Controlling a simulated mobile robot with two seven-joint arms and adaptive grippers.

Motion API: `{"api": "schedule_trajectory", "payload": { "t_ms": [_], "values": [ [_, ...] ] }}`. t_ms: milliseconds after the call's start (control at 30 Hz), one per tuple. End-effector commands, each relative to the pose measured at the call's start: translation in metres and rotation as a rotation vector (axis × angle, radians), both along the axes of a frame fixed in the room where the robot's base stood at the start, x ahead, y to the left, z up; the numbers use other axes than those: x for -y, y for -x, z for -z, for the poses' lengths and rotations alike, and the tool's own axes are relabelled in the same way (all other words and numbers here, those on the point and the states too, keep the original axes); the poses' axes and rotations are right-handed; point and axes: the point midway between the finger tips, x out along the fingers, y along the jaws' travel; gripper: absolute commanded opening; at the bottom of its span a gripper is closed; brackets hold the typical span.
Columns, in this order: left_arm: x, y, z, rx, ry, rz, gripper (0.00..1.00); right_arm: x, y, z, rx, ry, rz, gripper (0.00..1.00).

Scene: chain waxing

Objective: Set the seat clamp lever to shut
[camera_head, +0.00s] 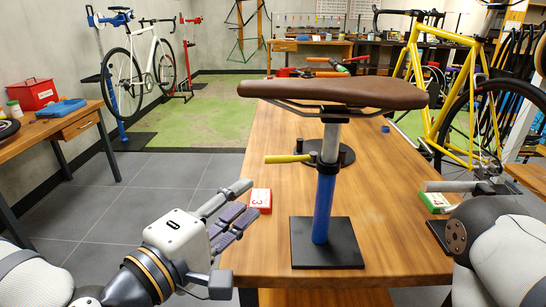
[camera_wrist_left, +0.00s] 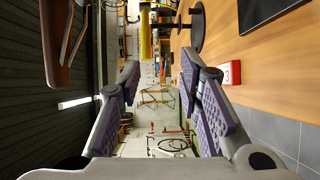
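The yellow seat clamp lever (camera_head: 288,158) sticks out to the left from the collar on top of the blue seat tube (camera_head: 323,208). It also shows at the top of the left wrist view (camera_wrist_left: 146,35). The tube stands upright on a black base plate (camera_head: 312,258). A brown saddle (camera_head: 335,93) sits on the post above. My left gripper (camera_head: 238,205) is open and empty, left of the tube and below the lever, apart from both. In the wrist view its purple-padded fingers (camera_wrist_left: 158,80) are spread. My right gripper (camera_head: 455,188) is partly visible at the right; its finger opening is unclear.
A red box marked 3 (camera_head: 261,200) lies on the wooden table (camera_head: 390,235) beside my left fingers. A green and white box (camera_head: 436,202) lies near my right gripper. A round black base (camera_head: 343,155) stands behind the tube. A yellow bicycle (camera_head: 455,100) stands at the right.

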Motion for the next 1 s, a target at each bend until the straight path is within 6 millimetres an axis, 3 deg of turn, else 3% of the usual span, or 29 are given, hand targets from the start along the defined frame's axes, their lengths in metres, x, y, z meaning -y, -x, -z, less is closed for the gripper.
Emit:
{"api": "schedule_trajectory", "payload": {
  "t_ms": [67,167,400,600,967,1000],
  "values": [
    [-0.004,-0.005,-0.012,0.025,0.028,-0.017,0.32,0.0,0.002,0.001,-0.006,0.0,0.0,0.5],
    [0.001,-0.016,-0.012,0.028,0.034,-0.02,0.32,0.0,0.008,0.006,-0.027,0.0,0.001,0.5],
    [0.032,-0.068,-0.014,0.031,0.029,-0.019,0.32,0.0,0.013,0.011,-0.043,0.0,0.001,0.5],
    [0.051,-0.1,-0.013,0.027,0.029,-0.018,0.32,0.0,0.014,0.012,-0.048,0.0,0.0,0.5],
    [0.056,-0.109,-0.015,0.029,0.028,-0.017,0.32,0.0,0.014,0.013,-0.049,0.0,0.0,0.5],
    [0.056,-0.109,-0.015,0.029,0.028,-0.017,0.25,0.0,0.014,0.013,-0.049,0.0,0.0,0.5]
  ]
}}
